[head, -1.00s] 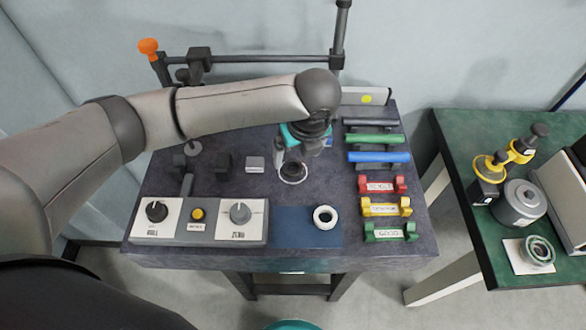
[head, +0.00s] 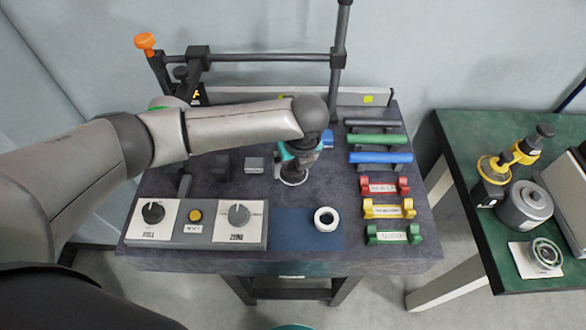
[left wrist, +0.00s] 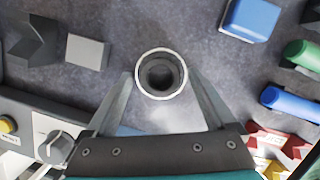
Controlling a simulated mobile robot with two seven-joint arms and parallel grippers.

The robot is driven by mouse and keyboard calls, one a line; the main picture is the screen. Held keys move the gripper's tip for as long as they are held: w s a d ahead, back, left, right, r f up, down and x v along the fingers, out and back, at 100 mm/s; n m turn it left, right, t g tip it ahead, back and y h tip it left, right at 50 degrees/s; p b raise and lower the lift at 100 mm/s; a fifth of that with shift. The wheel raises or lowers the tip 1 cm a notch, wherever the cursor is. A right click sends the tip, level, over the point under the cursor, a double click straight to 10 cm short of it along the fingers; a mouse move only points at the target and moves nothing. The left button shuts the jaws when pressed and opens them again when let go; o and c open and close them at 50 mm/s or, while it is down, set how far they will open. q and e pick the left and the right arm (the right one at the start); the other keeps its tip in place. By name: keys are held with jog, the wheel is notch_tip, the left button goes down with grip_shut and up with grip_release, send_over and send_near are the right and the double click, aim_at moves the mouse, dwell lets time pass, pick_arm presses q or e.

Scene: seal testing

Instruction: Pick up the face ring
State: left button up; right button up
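A round ring with a pale metal rim and dark centre (left wrist: 161,75) lies on the dark grey bench top; in the head view its rim (head: 293,181) is partly hidden by my left gripper. My left gripper (head: 296,170) points down right over this ring. In the left wrist view its two fingers (left wrist: 160,76) are apart, one at each side of the ring; I cannot tell whether they touch it. A second, thick white ring (head: 326,219) lies on a blue mat (head: 290,234) nearer the front edge. Neither view labels either ring. My right gripper is not in view.
A control panel with knobs (head: 208,236) is at front left. Grey blocks (head: 254,165) stand left of the gripper. Green and blue bars (head: 380,158) and labelled red, yellow and green racks (head: 394,234) line the right. A green side table (head: 450,130) stands further right.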

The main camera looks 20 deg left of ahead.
pick_arm(q)
grip_shut()
dwell(0.5)
jog(key=shift+r, duration=0.1)
